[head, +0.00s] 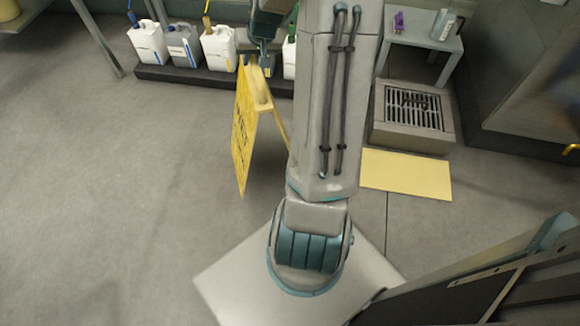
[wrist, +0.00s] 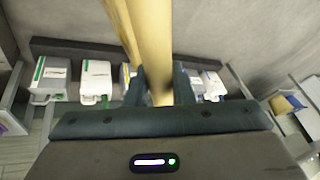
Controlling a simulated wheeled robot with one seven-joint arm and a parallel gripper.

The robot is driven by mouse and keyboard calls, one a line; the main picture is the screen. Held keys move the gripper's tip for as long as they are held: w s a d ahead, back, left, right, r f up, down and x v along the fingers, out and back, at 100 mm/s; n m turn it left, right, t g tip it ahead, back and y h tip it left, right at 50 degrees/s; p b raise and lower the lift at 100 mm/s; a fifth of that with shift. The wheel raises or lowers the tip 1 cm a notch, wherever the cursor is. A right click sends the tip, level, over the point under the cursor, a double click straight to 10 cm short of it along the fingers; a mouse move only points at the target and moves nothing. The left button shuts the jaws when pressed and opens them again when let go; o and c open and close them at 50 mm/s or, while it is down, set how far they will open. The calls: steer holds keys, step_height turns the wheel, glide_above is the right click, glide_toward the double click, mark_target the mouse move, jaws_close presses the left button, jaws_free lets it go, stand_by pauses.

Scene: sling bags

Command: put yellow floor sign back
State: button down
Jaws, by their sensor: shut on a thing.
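The yellow floor sign (head: 243,130) hangs upright and partly spread in the head view, its printed panel facing left. My gripper (head: 262,66) is shut on its top edge. In the wrist view the yellow floor sign (wrist: 153,45) runs up from between the two dark fingers of my gripper (wrist: 161,85). My arm hides part of the sign's right side in the head view. I cannot tell whether its lower edge touches the floor.
Several white and grey jugs (head: 148,42) stand on a low dark rack (head: 190,80) at the back. A yellow mat (head: 405,174) lies before a grated floor drain box (head: 412,110) at right. A small grey table (head: 421,42) stands behind it. Floor at left is clear.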

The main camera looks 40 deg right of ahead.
steer(key=s+d+r+m+h, duration=0.1)
steer(key=s+d+r+m, duration=0.15)
steer(key=d, duration=0.45)
steer(key=s+d+r+m+h, duration=0.1)
steer(key=s+d, duration=0.2)
steer(key=d, duration=0.4)
steer(key=s+d+r+m, duration=0.1)
steer(key=s+d+m, duration=0.1)
steer(key=d, duration=0.5)
steer(key=w+a+f+b, duration=0.3)
steer(key=a+f+b, duration=0.2)
steer(key=a+f, duration=0.5)
steer(key=shift+a+f, duration=0.4)
steer(key=shift+a, duration=0.35)
steer(key=shift+f+b, duration=0.2)
steer(key=shift+b, duration=0.1)
steer(key=c, duration=1.3)
jaws_free()
steer(key=shift+o, duration=0.2)
steer(key=shift+r, duration=0.1)
